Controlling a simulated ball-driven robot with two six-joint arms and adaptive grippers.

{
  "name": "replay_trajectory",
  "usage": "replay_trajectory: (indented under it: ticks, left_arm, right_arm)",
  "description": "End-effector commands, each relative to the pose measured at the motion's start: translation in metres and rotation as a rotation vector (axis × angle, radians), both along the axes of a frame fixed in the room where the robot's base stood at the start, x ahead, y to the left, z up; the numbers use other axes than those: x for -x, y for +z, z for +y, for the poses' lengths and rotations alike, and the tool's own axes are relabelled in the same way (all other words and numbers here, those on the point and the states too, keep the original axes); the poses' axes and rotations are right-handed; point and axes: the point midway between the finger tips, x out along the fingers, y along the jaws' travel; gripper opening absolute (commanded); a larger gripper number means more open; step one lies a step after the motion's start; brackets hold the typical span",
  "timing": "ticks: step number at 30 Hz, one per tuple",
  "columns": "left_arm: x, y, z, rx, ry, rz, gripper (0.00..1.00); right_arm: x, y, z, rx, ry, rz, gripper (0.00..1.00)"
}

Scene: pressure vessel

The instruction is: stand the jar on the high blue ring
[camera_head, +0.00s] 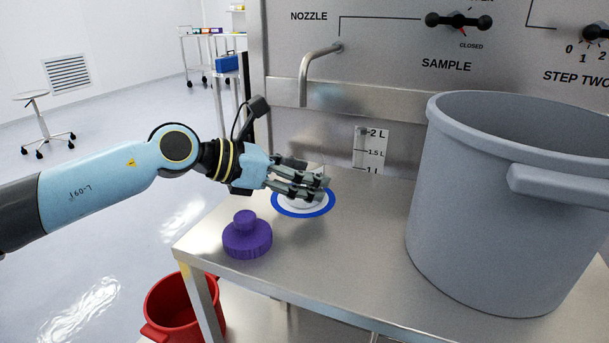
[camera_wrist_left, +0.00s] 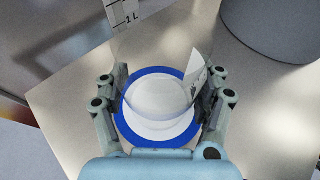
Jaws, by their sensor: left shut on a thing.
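The blue ring (camera_head: 303,214) lies flat on the steel table (camera_head: 350,245), below the nozzle. My left gripper (camera_head: 322,188) is over it, low near the tabletop. In the left wrist view, its fingers (camera_wrist_left: 165,98) are shut on the clear jar (camera_wrist_left: 157,94), one on each side. A white label with dark print shows on the jar's right side. The blue ring (camera_wrist_left: 126,122) surrounds the jar's pale round base in that view. The jar looks upright and roughly centred. Fingers hide most of it in the head view, so I cannot tell whether its base touches the table.
A purple knobbed lid (camera_head: 247,238) sits near the table's left edge. A large grey pot (camera_head: 490,220) fills the right side. A bent steel nozzle (camera_head: 315,68) and a litre scale (camera_head: 370,150) are behind. A red bucket (camera_head: 180,308) stands below. The table's middle is clear.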

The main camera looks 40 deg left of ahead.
Motion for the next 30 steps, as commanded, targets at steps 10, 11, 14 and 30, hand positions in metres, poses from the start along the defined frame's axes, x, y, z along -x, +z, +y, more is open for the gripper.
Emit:
replay_trajectory:
  ticks: [10,11,14,30]
  left_arm:
    - [0.0,-0.002,0.0,0.0,0.0,0.0,0.95]
    - [0.0,-0.002,0.0,0.0,0.0,0.0,0.95]
    - [0.0,-0.002,0.0,0.0,0.0,0.0,0.95]
    - [0.063,0.033,0.037,-0.003,-0.004,0.005,0.95]
  right_arm:
    - [0.0,-0.001,-0.005,0.006,0.003,0.0,0.42]
    - [0.0,-0.001,-0.005,0.006,0.003,0.0,0.42]
    - [0.0,-0.001,-0.005,0.006,0.003,0.0,0.42]
    - [-0.012,0.043,-0.003,0.004,0.001,-0.02,0.42]
